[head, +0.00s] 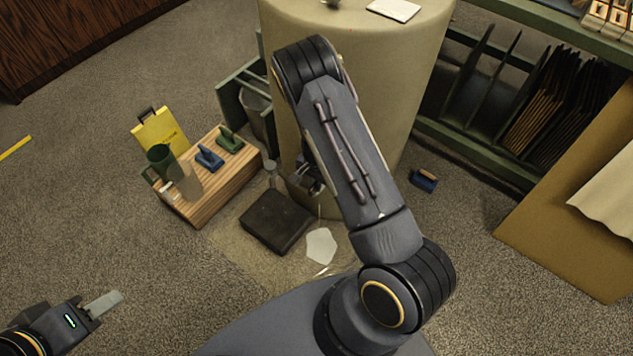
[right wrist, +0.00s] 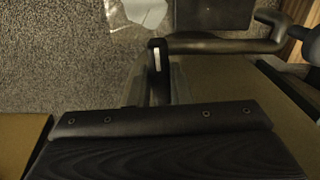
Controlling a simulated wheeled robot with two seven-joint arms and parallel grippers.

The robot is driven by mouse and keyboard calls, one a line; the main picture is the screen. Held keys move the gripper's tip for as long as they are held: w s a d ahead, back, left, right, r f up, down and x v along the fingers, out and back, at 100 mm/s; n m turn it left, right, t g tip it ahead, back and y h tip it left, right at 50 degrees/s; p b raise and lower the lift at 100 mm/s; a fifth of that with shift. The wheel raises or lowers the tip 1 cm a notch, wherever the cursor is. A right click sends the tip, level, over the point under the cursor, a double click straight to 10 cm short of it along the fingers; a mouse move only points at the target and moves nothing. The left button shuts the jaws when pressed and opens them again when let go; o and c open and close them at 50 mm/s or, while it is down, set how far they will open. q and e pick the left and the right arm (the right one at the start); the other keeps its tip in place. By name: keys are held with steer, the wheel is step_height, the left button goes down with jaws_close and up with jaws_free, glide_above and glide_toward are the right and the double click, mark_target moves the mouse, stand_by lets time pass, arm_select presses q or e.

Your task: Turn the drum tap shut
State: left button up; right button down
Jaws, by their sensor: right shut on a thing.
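The drum (head: 385,75) is a large beige cylinder at the top middle of the head view. My right arm reaches in front of it, low on its side. In the right wrist view my right gripper (right wrist: 160,88) is shut on the tap's dark upright handle (right wrist: 156,55), which has a pale stripe. The tap's dark pipe (right wrist: 220,46) runs right from there and bends. In the head view my arm hides most of the tap and the right gripper. My left gripper (head: 104,304) is at the lower left, empty, far from the drum; its finger gap is unclear.
A dark tray (head: 276,221) lies on the floor before the drum, with a white patch (head: 321,246) beside it. A wooden crate (head: 215,180) with cups and blue and green tools stands left. A blue-and-orange tool (head: 424,180) lies right. A green rack (head: 480,150) stands behind.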

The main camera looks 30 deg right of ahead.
steer(key=n, duration=0.4)
steer(key=shift+n+b, duration=0.3)
steer(key=shift+b, duration=0.05)
steer(key=n, duration=0.4)
steer(key=shift+n+b, duration=0.3)
steer(key=shift+b, duration=0.1)
steer(key=n, duration=0.4)
steer(key=shift+b, duration=0.35)
steer(key=shift+n, duration=2)
steer(key=c, duration=1.3)
jaws_free()
